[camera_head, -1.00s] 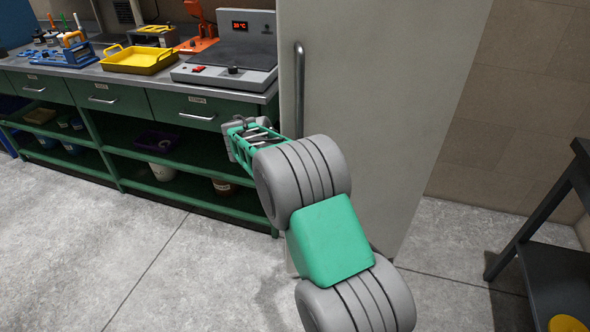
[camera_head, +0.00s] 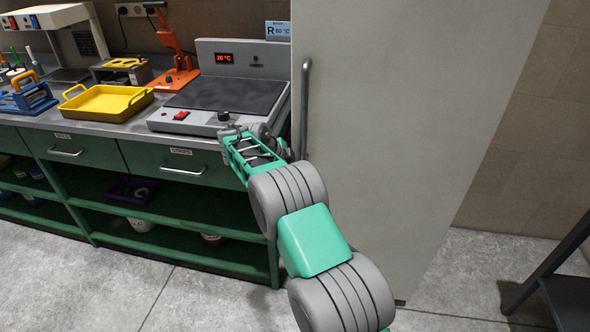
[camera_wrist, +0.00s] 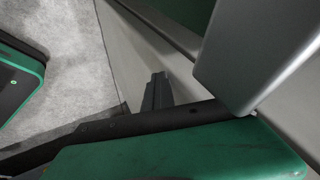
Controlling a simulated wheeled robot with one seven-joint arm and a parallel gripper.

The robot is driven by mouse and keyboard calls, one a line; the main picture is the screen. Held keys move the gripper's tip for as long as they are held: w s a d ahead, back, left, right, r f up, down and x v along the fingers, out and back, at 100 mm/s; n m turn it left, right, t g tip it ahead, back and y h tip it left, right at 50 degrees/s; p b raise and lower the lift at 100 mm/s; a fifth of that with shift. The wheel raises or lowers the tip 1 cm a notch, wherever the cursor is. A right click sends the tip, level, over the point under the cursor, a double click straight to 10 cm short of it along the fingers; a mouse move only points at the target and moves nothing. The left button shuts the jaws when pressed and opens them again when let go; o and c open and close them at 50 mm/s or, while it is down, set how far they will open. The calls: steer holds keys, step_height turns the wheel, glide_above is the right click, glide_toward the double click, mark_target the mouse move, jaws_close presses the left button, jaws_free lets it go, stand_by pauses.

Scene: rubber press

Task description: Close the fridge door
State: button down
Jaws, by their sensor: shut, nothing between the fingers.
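The fridge door (camera_head: 400,110) is a tall, pale grey panel in the head view, with a vertical metal bar handle (camera_head: 305,105) along its left edge. How far it stands open cannot be told. My gripper is at the end of the green and grey arm, left of the handle and in front of the bench; the arm hides part of it and the door's lower left. In the wrist view my gripper (camera_wrist: 157,92) shows as dark fingers, closed together with nothing between them. Whether it touches the door cannot be told.
A green bench (camera_head: 95,135) with drawers and open shelves runs left of the fridge. A hot plate (camera_head: 225,100) and a yellow tray (camera_head: 108,104) stand on it. A dark-framed stand (camera_head: 560,270) is at the right. The floor (camera_head: 210,305) at the front left is clear.

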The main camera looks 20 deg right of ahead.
steer(key=shift+w+d+r, duration=0.4)
steer(key=shift+r, duration=0.05)
steer(key=s+a+r+b, duration=0.1)
steer(key=s+a+r, duration=0.55)
steer(key=a, duration=0.25)
steer(key=s+r+n+y+p, duration=0.3)
steer(key=s+r+n+p, duration=0.3)
steer(key=s+r+n, duration=0.55)
steer(key=s+a+f+n+y+p, duration=0.1)
steer(key=s+a+n+p, duration=0.1)
steer(key=s+n, duration=0.3)
steer(key=s+a+f+n+y+p, duration=0.2)
steer(key=s+a+n, duration=0.2)
steer(key=s, duration=1)
steer(key=shift+f+n+y, duration=0.25)
steer(key=shift+n+y, duration=0.05)
steer(key=shift+n, duration=0.55)
